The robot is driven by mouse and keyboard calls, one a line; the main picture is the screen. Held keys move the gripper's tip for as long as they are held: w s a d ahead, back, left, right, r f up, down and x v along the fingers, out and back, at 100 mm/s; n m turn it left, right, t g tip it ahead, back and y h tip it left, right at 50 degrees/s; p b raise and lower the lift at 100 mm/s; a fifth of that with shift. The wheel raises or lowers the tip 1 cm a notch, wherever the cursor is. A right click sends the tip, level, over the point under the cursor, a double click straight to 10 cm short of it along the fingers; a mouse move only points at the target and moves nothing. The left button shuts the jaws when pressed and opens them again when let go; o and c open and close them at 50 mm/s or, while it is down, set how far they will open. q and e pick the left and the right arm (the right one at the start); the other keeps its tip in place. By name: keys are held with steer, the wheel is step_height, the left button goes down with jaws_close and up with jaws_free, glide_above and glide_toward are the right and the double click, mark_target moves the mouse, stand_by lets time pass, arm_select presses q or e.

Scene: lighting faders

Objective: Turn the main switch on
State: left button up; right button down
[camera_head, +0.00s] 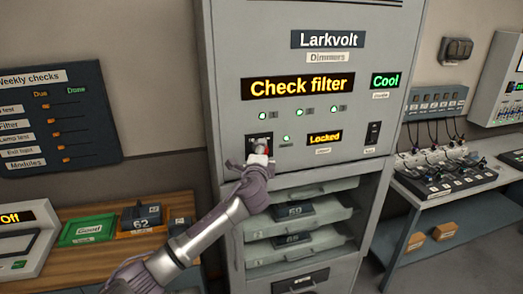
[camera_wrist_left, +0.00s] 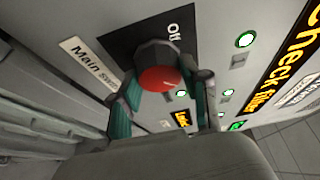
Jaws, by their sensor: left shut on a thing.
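The main switch (camera_wrist_left: 158,77) is a round dark knob with a red face on a black plate, with "Off" printed near it and a white "Main sw..." label, partly hidden. My left gripper (camera_wrist_left: 165,103) is shut on the knob, with one finger on either side of it. In the head view my left gripper (camera_head: 257,160) is at the black switch plate (camera_head: 258,139) on the front of the grey Larkvolt dimmer cabinet (camera_head: 229,100) and hides most of the knob. Which way the knob points is hard to tell. My right gripper is not in view.
The cabinet displays read "Check filter" (camera_head: 301,86), "Cool" (camera_head: 385,80) and "Locked" (camera_head: 324,138). A black rocker switch (camera_head: 373,133) is to the right. Open shelves with modules (camera_head: 294,211) lie below. A wooden bench (camera_head: 70,212) stands left and a table (camera_head: 440,190) right.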

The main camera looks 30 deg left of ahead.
arm_select(q)
steer(key=o, duration=1.2)
steer(key=shift+c, duration=0.2)
steer(key=v, duration=1.2)
